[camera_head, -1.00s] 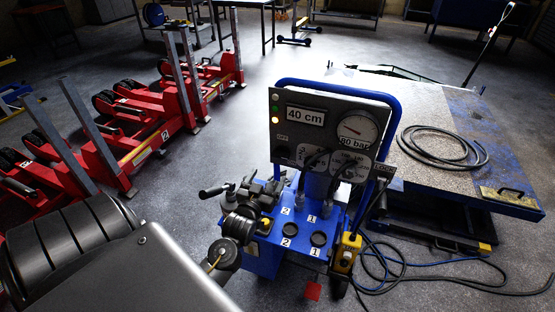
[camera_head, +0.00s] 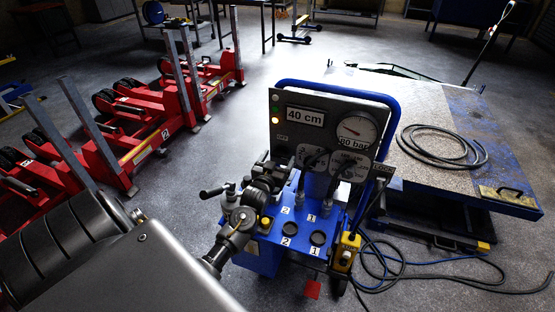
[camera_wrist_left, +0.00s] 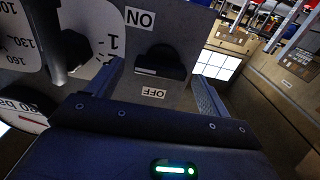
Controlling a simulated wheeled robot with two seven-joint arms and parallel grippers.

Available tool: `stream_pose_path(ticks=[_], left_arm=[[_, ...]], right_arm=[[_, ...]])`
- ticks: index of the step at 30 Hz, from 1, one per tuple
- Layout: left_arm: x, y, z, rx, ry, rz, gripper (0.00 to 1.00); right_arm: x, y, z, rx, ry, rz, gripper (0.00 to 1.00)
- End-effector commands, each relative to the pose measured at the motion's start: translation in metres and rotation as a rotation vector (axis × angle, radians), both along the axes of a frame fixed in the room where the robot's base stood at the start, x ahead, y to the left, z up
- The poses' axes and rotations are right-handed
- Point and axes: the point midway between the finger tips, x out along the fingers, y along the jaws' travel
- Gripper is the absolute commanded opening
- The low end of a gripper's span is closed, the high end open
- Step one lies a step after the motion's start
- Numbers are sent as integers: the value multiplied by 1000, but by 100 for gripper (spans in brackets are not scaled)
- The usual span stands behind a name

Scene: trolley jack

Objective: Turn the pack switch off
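The pack switch (camera_wrist_left: 160,62) is a dark knob on the grey panel in the left wrist view. An ON label (camera_wrist_left: 139,18) is above it and an OFF label (camera_wrist_left: 153,92) below it in that picture. My left gripper (camera_wrist_left: 158,76) is open, with one finger to each side of the switch; I cannot tell whether either touches it. In the head view my left gripper (camera_head: 277,170) is at the lower left of the control panel (camera_head: 297,97) and covers the switch. The small OFF label (camera_head: 282,137) shows above it. My right gripper is not in view.
The panel carries a 40 cm display (camera_head: 305,116), a pressure gauge (camera_head: 356,129) and a lit amber lamp (camera_head: 275,120). Hoses and a blue tube handle (camera_head: 340,88) are close by. Red jack units (camera_head: 130,125) stand left; a lift table (camera_head: 440,106) is right.

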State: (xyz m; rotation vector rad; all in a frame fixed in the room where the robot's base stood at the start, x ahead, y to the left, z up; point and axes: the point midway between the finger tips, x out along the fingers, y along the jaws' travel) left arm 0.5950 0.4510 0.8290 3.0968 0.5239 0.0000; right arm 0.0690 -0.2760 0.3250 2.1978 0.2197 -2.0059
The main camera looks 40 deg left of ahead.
Motion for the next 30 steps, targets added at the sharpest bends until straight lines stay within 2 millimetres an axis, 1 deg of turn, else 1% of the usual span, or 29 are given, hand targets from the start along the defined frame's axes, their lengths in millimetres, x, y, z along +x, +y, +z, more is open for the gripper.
stream_pose_path(ticks=[1,2,10,20,26,30], left_arm=[[0,0,0,0,0,0,75],[0,0,0,0,0,0,71],[0,0,0,0,0,0,36],[0,0,1,-47,-16,1,35],[0,1,2,-161,-56,1,35],[0,1,3,-278,-97,1,35]], right_arm=[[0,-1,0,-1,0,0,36],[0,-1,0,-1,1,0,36],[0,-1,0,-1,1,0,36],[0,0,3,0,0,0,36],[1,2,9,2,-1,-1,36],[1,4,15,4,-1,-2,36]])
